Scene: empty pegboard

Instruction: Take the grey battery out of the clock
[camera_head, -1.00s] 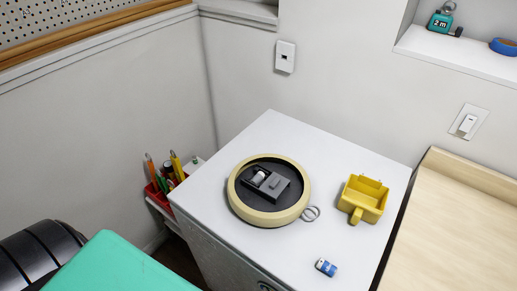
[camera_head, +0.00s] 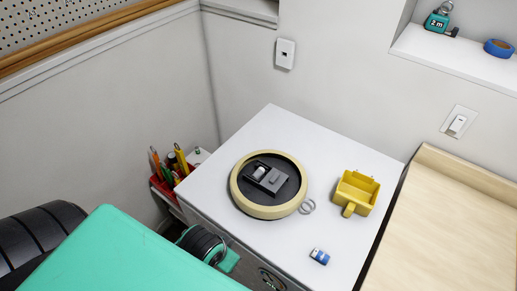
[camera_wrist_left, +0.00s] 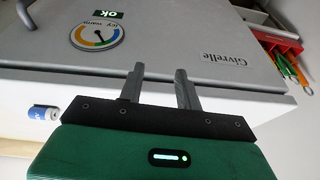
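The round clock (camera_head: 243,203) lies face down on the white top, with a cream rim and a dark back. In its compartment sits the grey battery (camera_head: 260,170), which looks light grey. My left gripper (camera_wrist_left: 158,75) shows in the left wrist view with its two fingers apart and nothing between them. It is in front of the white cabinet's face, away from the clock. In the head view only parts of my left arm show at the lower left; the gripper's fingers are hidden there. My right gripper is in neither view.
A blue and white battery (camera_head: 319,256) lies near the front edge; it also shows in the wrist view (camera_wrist_left: 44,112). A yellow bin (camera_head: 355,193) stands right of the clock, a metal ring (camera_head: 307,207) beside it. A red pen holder (camera_head: 165,188) is left of the white cabinet (camera_head: 271,118).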

